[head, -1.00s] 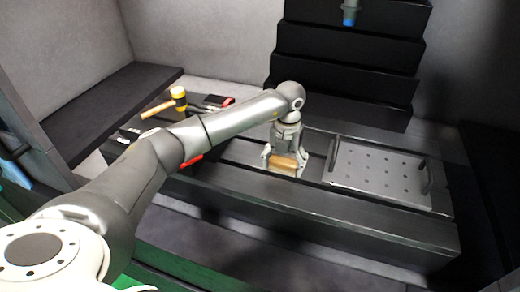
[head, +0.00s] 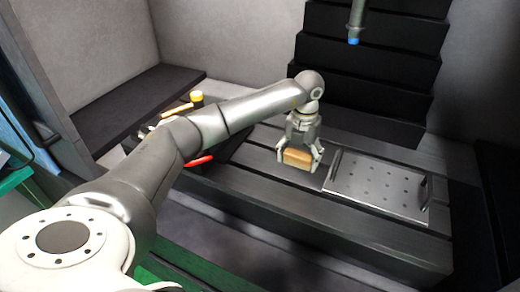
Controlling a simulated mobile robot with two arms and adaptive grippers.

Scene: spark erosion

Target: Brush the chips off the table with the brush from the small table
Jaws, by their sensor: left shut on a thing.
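My left gripper (head: 297,155) is shut on the brush (head: 297,157), whose wooden block shows between the fingers. It holds the brush at or just above the dark slotted machine table (head: 270,215), left of the perforated plate. I cannot tell whether the bristles touch the table, and I cannot make out any chips on it. My right gripper is not in view.
A perforated metal plate (head: 375,187) with two upright handles lies on the table to the right of the gripper. A mallet with a yellow head (head: 197,96) and a red-handled tool (head: 199,161) lie at the left, partly behind my arm. A blue-tipped nozzle (head: 354,41) hangs above the back.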

